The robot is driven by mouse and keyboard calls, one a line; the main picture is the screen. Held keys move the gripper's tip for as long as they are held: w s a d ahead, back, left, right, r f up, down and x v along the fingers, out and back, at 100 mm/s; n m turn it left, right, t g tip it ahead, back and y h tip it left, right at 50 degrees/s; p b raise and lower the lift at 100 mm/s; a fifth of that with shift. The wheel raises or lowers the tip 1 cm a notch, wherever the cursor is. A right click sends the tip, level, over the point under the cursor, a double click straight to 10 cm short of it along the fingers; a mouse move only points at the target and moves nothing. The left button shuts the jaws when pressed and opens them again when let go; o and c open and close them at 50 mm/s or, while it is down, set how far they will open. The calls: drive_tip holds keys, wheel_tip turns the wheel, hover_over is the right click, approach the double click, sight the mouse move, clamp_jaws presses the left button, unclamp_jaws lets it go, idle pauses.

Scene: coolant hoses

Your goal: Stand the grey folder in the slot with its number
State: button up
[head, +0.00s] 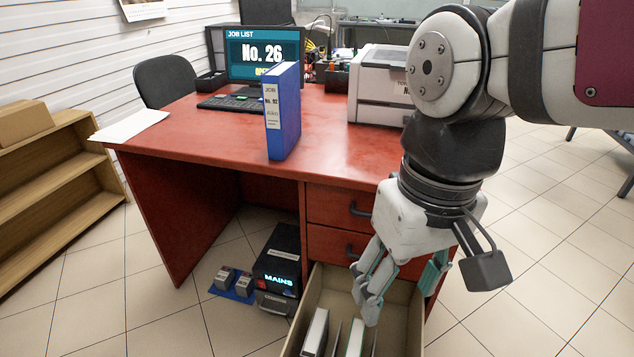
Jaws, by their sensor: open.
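My gripper (402,290) points down above the open drawer (410,325) on the desk's right side. Its fingers are apart, and I see nothing held between them. Upright folders or files stand in the drawer: one with a pale top and dark side (316,333), and another pale one with a green edge (356,338). Thin dark dividers (335,338) stand near them. I cannot tell which, if any, is the grey folder, and no slot numbers are readable. The drawer's near part is cut off by the frame, and my fingers hide some of it.
A blue folder (288,115) with a "JOB No." label stands on the red desk (215,135). Behind it a monitor (262,55) reads "JOB LIST No. 26". A printer (378,85) stands right. A black "MAINS" box (280,262) stands on the floor left of the drawer.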

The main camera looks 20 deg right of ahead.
drive_tip(key=s, duration=0.6)
drive_tip(key=shift+d+n, duration=0.3)
drive_tip(key=shift+d, duration=0.05)
drive_tip(key=shift+r, duration=0.1)
wheel_tip(320, 180, up, 26)
drive_tip(key=t+p, duration=0.3)
drive_tip(key=p, duration=2.1)
drive_tip(key=shift+d+t, duration=0.15)
drive_tip(key=shift+t, duration=0.25)
